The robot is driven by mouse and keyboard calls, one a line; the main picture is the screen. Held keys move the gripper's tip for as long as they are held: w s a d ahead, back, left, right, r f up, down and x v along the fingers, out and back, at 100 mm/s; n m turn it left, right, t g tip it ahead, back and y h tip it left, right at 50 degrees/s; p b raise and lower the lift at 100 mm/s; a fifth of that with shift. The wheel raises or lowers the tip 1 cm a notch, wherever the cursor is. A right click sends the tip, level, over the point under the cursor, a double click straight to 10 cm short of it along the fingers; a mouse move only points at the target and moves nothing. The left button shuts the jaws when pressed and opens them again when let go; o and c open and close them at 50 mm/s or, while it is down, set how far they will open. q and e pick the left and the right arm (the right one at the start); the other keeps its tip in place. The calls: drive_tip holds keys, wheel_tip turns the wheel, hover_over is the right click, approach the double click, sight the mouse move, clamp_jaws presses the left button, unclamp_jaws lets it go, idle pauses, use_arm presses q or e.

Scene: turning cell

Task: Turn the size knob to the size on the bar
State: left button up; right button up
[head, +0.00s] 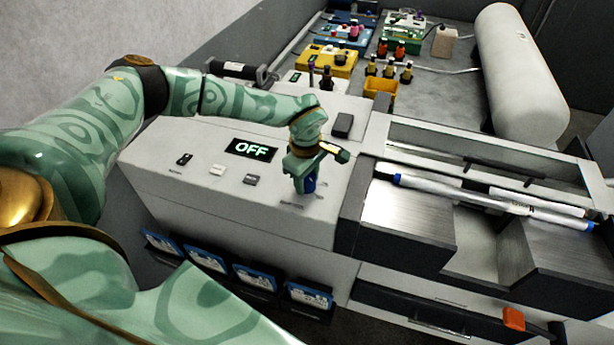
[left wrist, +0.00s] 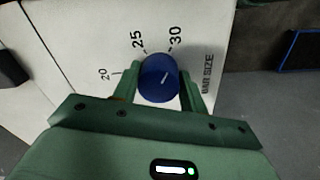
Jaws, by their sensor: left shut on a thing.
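The size knob (left wrist: 158,79) is round and blue with a white pointer line, and sits on the machine's light panel. In the left wrist view the marks 20, 25 and 30 stand around it, with "BAR SIZE" printed at its right. The pointer line points up and right, roughly toward 30. My left gripper (left wrist: 158,90) is shut on the knob, one finger on each side. In the head view my left gripper (head: 303,178) hides most of the knob (head: 310,184). A bar (head: 490,199) lies across the lathe; its printed marking is too small to read. My right gripper is not in view.
An "OFF" display (head: 251,149) and several small switches are on the panel left of the gripper. Blue-framed cards (head: 310,295) hang on the machine's front. Behind are a yellow bin (head: 380,88), bottles and a large white cylinder (head: 520,75).

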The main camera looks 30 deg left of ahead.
use_arm(q)
drive_tip(key=shift+w+r, duration=0.1)
drive_tip(key=o, duration=1)
drive_tip(key=shift+c, duration=0.2)
wheel_tip(320, 180, up, 16)
drive_tip(key=b, duration=0.2)
drive_tip(key=shift+s, duration=0.4)
